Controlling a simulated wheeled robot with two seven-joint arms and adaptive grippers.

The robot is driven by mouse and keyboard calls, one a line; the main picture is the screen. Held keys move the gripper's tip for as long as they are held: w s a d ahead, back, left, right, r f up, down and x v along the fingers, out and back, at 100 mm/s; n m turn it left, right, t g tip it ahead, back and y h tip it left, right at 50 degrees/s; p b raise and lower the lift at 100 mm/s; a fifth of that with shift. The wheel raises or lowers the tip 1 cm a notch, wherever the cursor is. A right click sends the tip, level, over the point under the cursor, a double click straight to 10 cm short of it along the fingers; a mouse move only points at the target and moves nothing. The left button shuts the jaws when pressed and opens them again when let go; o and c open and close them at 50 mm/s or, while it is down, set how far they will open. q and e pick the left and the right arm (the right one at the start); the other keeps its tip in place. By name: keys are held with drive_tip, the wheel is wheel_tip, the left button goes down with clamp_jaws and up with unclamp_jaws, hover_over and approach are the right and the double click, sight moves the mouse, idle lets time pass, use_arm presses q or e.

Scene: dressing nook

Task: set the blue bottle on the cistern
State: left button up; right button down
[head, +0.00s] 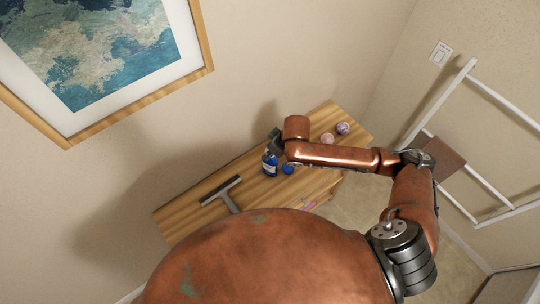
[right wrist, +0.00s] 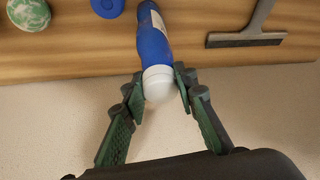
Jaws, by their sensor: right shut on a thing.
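The blue bottle (head: 270,166) is at the wooden bench top, with a pale label and, in the right wrist view (right wrist: 154,42), a white cap. My right gripper (head: 276,142) is above it, reaching in from the right. In the right wrist view its fingers (right wrist: 159,86) are closed on both sides of the white cap. I cannot tell whether the bottle's base touches the wood. No cistern can be made out in either view. My left gripper is not in view.
On the wooden bench (head: 180,217) lie a squeegee (head: 221,190), a round blue item (head: 288,169) close beside the bottle, and two patterned balls (head: 342,128). A white ladder-like rack (head: 497,96) stands at the right. A framed picture (head: 100,50) hangs on the wall.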

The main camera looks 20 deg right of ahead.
drive_tip(key=shift+f, duration=0.1)
idle(0.3)
drive_tip(key=c, duration=1.5)
unclamp_jaws()
drive_tip(key=shift+c, duration=0.2)
